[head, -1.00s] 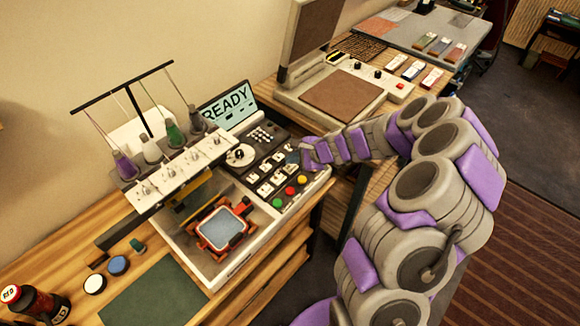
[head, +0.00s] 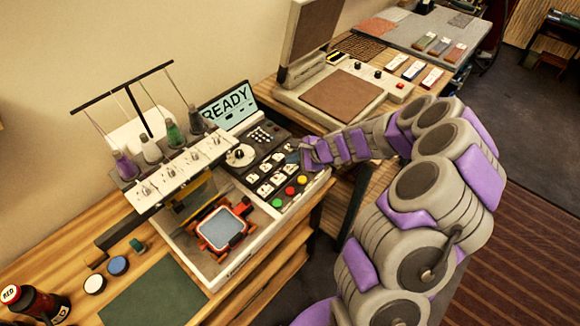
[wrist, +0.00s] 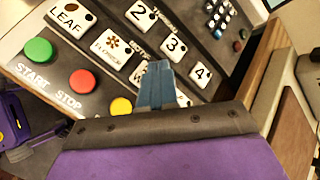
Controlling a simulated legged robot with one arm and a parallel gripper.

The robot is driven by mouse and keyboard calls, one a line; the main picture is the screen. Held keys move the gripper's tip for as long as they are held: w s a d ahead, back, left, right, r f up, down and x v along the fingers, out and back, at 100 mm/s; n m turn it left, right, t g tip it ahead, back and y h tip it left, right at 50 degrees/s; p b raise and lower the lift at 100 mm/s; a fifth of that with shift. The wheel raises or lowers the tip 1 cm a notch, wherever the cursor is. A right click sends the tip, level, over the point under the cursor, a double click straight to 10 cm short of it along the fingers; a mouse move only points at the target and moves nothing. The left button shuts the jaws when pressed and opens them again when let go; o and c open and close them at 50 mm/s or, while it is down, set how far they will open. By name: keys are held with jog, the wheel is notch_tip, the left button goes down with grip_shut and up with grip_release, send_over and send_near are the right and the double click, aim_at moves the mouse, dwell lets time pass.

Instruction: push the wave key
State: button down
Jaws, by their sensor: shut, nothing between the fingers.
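The wave key (wrist: 138,74) is a white key in the wrist view, mostly hidden behind my fingers; only its edges and a letter like W show. My gripper (wrist: 157,83) has its blue-grey fingers shut together, with nothing between them, over this key. I cannot tell whether the tips touch it. In the head view my gripper (head: 293,158) is at the right side of the control panel, with its tips small and dark there. The flower key (wrist: 112,44) and the leaf key (wrist: 70,18) lie up and left of the fingers.
Keys 2 (wrist: 142,14), 3 (wrist: 173,46) and 4 (wrist: 200,73) sit above and right of the fingers. Green start (wrist: 38,50), red stop (wrist: 83,81) and yellow (wrist: 121,106) buttons are close by. The screen (head: 228,106) reads READY.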

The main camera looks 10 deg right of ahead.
aim_at(293, 169)
jog(key=shift+f, duration=0.15)
jog(key=shift+f, duration=0.25)
jog(key=shift+f, duration=0.4)
dwell(0.9)
jog(key=shift+r+p, duration=0.65)
jog(key=shift+r, duration=0.3)
notch_tip(293, 169, up, 6)
jog(key=p, duration=0.4)
jog(key=shift+p, duration=0.35)
